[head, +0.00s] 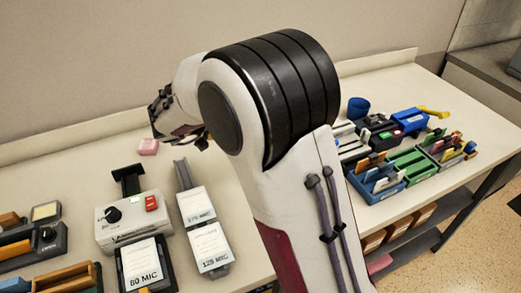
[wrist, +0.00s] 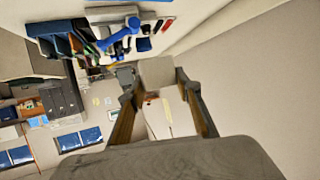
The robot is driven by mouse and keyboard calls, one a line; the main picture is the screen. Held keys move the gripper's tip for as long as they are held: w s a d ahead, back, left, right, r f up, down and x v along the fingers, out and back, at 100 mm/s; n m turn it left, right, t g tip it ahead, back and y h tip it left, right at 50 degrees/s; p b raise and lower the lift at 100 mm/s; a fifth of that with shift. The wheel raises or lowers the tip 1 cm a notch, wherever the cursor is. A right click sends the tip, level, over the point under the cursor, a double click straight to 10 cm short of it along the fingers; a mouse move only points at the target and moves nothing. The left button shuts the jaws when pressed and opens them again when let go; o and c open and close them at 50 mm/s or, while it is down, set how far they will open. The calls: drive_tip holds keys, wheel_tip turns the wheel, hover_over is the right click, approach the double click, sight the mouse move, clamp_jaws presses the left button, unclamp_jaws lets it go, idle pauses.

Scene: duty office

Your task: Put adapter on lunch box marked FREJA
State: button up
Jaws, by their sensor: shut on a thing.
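My gripper (wrist: 163,90) is shut on a pale grey-beige block, which looks like the adapter (wrist: 156,72). The block sits between the two fingertips, with a white part showing below it. In the head view, my gripper (head: 166,112) is at the left end of my arm, above the rear of the table. The held adapter cannot be made out there. No lunch box marked FREJA can be read in either view; my arm hides the middle of the table.
A pink block (head: 148,146) lies near the back of the table (head: 75,165). A grey control box (head: 133,220), labelled grey holders (head: 208,245) and a dark "80 MIC" stand (head: 145,268) are in front. Blue trays (head: 377,180) and a blue cup (head: 358,107) are at right.

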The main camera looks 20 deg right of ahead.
drive_tip(key=shift+f, duration=0.1)
idle(0.3)
drive_tip(key=shift+f, duration=3.05)
drive_tip(key=shift+f, duration=0.1)
drive_tip(key=shift+f, duration=1.8)
drive_tip(key=shift+f, duration=0.15)
drive_tip(key=o, duration=0.9)
drive_tip(key=shift+r, duration=0.2)
drive_tip(key=v, duration=1.2)
